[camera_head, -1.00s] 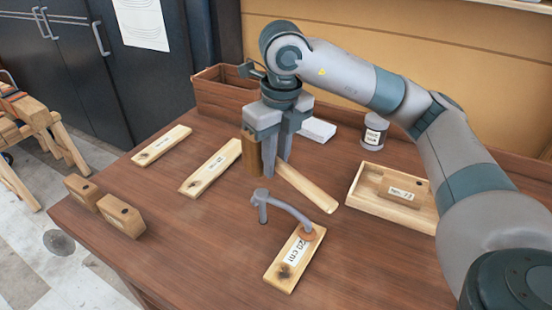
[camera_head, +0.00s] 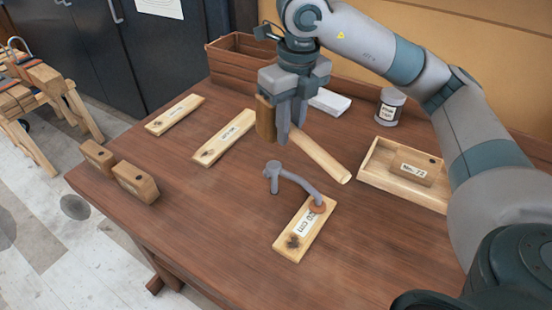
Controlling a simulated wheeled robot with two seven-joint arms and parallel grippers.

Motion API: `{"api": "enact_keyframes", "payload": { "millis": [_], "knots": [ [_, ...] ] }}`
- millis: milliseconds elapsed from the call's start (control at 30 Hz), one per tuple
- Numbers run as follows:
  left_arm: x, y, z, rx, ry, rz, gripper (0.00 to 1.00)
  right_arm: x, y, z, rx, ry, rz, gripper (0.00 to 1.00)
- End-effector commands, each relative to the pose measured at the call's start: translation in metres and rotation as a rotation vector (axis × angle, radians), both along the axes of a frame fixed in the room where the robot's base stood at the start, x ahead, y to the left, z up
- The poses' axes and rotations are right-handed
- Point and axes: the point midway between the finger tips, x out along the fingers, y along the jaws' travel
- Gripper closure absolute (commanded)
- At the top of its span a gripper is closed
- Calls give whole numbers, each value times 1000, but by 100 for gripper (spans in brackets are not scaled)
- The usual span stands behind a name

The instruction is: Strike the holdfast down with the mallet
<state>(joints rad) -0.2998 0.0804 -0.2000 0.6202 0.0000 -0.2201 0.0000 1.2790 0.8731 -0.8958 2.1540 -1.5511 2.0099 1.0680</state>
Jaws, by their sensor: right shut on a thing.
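The grey holdfast (camera_head: 292,179) stands in the bench top, its shank at the left and its curved arm reaching right. Its pad rests on the end of a short plank (camera_head: 301,238) labelled with a length in cm. My right gripper (camera_head: 290,133) points down and is shut on the mallet, above and behind the holdfast. The mallet's brown head (camera_head: 265,119) is at the left of the fingers, and its pale handle (camera_head: 325,158) slants down to the right. The mallet is apart from the holdfast in the picture. My left gripper is out of view.
Two labelled planks (camera_head: 224,138) lie at the left of the bench (camera_head: 190,210). Two wooden blocks (camera_head: 135,182) stand near the left edge. A shallow tray (camera_head: 377,181) holding a labelled block, a grey tin (camera_head: 389,107), a white block (camera_head: 330,102) and a wooden box (camera_head: 235,58) are farther back.

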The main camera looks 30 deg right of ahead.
Motion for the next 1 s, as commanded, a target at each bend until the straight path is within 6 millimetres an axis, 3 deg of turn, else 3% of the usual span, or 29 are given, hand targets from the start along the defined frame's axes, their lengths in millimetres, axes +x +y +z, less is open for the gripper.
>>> {"api": "enact_keyframes", "payload": {
  "millis": [100, 333, 1000],
  "knots": [
    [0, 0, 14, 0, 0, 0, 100, 1, 0, 19, 1, -4, -1, 100],
    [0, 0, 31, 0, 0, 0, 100, 0, 0, 42, 0, -2, -1, 100],
    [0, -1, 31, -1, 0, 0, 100, 0, 0, 44, 0, -2, -1, 100]
  ]
}}
